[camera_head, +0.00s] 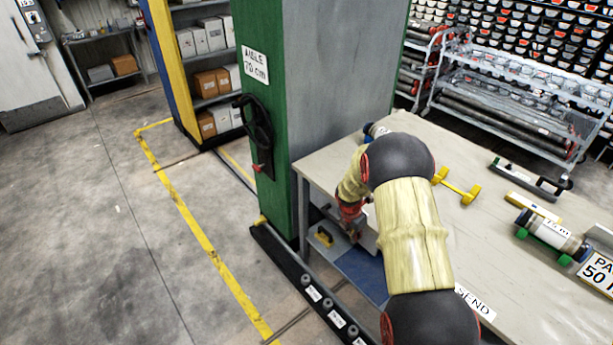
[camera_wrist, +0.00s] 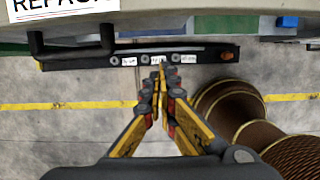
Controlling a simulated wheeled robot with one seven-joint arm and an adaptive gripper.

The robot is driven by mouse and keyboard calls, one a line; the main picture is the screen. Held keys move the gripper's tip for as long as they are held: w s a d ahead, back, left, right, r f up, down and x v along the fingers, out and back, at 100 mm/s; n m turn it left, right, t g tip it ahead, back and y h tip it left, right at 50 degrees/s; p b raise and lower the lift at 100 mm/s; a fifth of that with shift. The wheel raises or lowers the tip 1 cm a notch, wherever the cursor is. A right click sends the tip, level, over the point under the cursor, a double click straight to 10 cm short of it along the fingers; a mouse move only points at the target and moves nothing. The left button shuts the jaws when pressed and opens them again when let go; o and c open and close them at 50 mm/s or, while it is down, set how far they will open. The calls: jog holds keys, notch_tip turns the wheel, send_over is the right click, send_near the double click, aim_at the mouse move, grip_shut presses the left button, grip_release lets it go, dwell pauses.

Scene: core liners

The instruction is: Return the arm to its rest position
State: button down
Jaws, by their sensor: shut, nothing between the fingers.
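My arm (camera_head: 405,220) reaches from the lower right of the head view over the left part of a workbench (camera_head: 325,165). It bends down at the bench's left edge. My gripper shows in the wrist view (camera_wrist: 162,75), with yellow and black fingers closed together and nothing between them. It points down over the grey floor beside the bench. In the head view the fingers are mostly hidden by the arm and the bench edge.
A black floor rail (camera_wrist: 140,57) also shows. On the bench lie a yellow dumbbell-shaped holder (camera_head: 457,187) and a cylinder on green supports (camera_head: 550,235). Open floor lies left.

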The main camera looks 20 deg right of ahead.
jog(key=s+a+f+m+g, duration=0.1)
jog(key=s+a+m+g, duration=0.1)
jog(key=s+m, duration=0.5)
jog(key=s+a+r+m+t+y+b, duration=0.1)
jog(key=s+a+r+m, duration=0.4)
jog(key=r, duration=0.7)
jog(key=s+a+r+m+t+b, duration=0.1)
jog(key=s+a+r+m+t, duration=0.2)
jog(key=s+a+r, duration=0.6)
jog(key=s+a+r+m+t+y+b, duration=0.1)
jog(key=s+a+r+m, duration=0.5)
jog(key=r, duration=0.8)
jog(key=s+a+t, duration=0.1)
jog(key=s+a, duration=0.1)
jog(key=shift+s+r+m+t+y, duration=0.3)
jog(key=shift+r+t, duration=0.1)
jog(key=shift+a, duration=0.15)
